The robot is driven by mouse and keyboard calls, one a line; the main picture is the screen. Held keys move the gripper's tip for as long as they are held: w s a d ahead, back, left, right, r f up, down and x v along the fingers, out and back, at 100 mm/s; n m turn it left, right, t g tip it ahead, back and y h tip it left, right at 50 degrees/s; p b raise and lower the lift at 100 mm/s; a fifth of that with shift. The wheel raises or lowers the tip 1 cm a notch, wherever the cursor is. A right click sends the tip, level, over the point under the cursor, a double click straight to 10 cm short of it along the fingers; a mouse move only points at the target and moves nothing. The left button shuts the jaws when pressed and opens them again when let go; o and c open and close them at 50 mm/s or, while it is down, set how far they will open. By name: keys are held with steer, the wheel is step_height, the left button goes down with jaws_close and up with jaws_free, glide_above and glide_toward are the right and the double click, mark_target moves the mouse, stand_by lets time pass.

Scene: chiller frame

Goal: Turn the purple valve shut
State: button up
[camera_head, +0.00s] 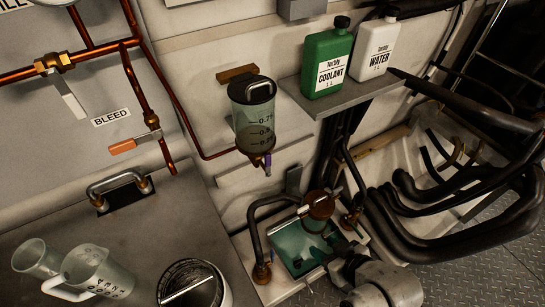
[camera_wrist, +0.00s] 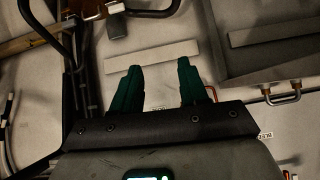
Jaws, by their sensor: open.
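The purple valve (camera_head: 267,162) is small and sits at the bottom outlet of the clear reservoir (camera_head: 253,118) with a black cap, on the pale wall in the head view. Its exact handle angle is too small to tell. I cannot make the valve out in the wrist view. My gripper (camera_wrist: 157,75) shows in the wrist view with two dark green fingers spread apart and nothing between them. A pale wall lies beyond the fingers. In the head view a grey part of my arm shows at the lower right, and I cannot make out the fingertips there.
A green coolant bottle (camera_head: 327,62) and a white water bottle (camera_head: 373,48) stand on a shelf (camera_head: 352,94) right of the reservoir. Copper pipes and an orange-handled bleed valve (camera_head: 123,146) are at left. Clear jugs (camera_head: 92,270) stand lower left. Black hoses (camera_head: 425,230) fill the right.

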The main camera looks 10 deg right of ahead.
steer(key=w+a+r+t+y+p, duration=0.2)
steer(key=w+a+r+t, duration=0.1)
steer(key=w+a+r, duration=0.15)
steer(key=t+p, duration=0.2)
steer(key=t, duration=0.3)
glide_toward(269, 160)
steer(key=x, duration=0.8)
steer(key=shift+f+p, duration=0.1)
steer(key=shift+p, duration=0.2)
jaws_close()
